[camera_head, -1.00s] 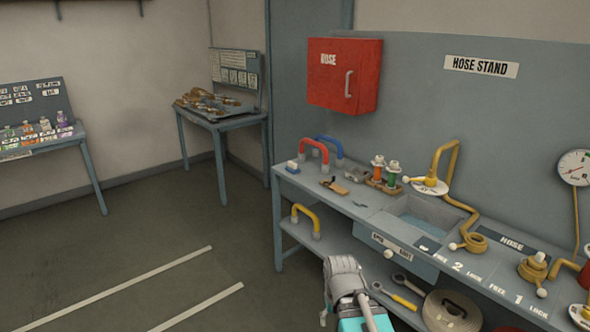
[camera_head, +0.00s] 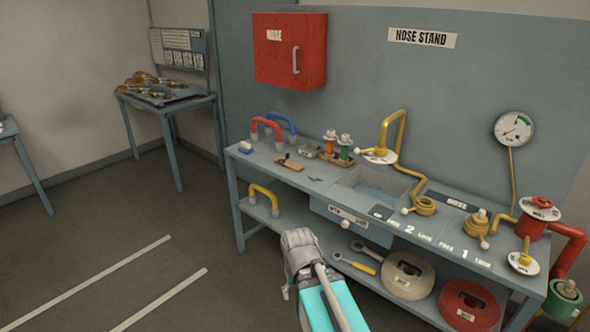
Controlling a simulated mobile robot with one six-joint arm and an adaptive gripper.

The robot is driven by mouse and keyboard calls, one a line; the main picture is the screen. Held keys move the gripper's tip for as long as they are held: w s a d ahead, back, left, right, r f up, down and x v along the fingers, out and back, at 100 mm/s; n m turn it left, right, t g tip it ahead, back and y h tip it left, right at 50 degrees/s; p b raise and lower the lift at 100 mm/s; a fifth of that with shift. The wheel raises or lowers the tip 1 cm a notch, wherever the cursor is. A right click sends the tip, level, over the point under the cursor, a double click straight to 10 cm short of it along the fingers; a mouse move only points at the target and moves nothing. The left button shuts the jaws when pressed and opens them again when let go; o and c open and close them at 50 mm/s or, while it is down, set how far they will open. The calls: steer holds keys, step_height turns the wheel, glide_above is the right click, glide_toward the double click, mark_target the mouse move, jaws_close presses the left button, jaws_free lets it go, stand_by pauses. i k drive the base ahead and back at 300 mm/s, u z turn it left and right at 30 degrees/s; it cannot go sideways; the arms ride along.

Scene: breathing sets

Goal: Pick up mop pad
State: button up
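I cannot pick out a mop pad for certain in this view. My gripper (camera_head: 297,240) is at the lower middle, in front of the bench and apart from these pieces. Its fingers are seen from behind, so their opening is hidden.
A red cabinet (camera_head: 289,50) hangs above. A side table (camera_head: 165,100) stands back left. The left floor is clear.

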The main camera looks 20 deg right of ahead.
mark_target(245, 148)
steer(key=u, duration=0.15)
steer(key=i, duration=2.5)
steer(key=z, duration=0.25)
